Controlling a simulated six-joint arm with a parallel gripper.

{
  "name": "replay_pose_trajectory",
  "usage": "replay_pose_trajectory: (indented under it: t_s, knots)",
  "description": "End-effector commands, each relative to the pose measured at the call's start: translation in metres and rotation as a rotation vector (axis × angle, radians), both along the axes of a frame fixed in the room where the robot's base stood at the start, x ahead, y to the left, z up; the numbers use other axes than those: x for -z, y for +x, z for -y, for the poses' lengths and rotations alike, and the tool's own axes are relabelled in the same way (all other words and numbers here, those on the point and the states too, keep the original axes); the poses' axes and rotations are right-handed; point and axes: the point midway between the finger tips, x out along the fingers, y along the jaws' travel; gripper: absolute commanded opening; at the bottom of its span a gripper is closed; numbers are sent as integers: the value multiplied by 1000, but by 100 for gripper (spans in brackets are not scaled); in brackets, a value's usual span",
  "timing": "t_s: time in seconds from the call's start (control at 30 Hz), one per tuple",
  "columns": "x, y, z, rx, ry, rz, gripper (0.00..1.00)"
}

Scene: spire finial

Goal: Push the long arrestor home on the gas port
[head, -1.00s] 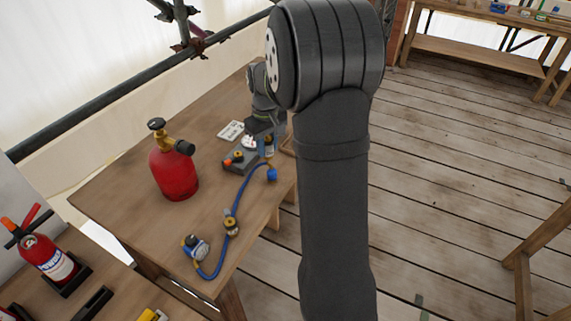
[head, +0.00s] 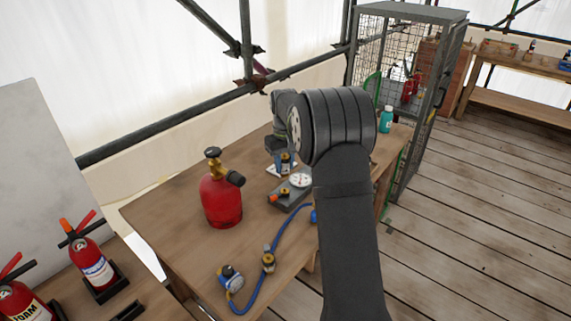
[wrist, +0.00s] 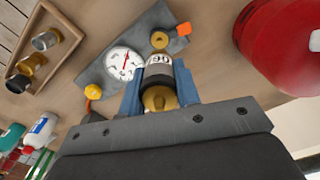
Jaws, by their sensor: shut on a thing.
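My gripper (wrist: 160,98) has blue fingers shut on the arrestor (wrist: 158,72), a dark cylinder with a white numbered band and a brass end facing the wrist camera. In the head view the arrestor (head: 286,163) hangs from my gripper (head: 284,156) behind the grey block, over a white card. The grey block (wrist: 103,72) carries a round dial gauge (wrist: 125,62), a brass fitting (wrist: 159,40) by an orange part, and a yellow knob. The arrestor's far end overlaps the block in the wrist view. Which fitting is the gas port, and any contact, I cannot tell.
A red gas cylinder (head: 221,201) stands left of the block. A blue hose (head: 285,235) with brass fittings lies in front. A wooden tray (wrist: 68,22) holds several metal fittings. Bottles stand beyond. Fire extinguishers (head: 95,267) stand front left; a mesh cage (head: 385,45) stands behind.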

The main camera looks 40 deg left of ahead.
Motion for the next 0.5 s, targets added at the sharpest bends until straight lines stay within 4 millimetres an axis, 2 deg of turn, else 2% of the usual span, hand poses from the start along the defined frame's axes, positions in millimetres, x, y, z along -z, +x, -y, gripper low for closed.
replay_pose_trajectory:
  t_s: [0.17, 0.5]
  knots:
    - [8, 0, 0, 0, -1, 0, 10]
    - [40, 0, 0, 0, -1, -2, 10]
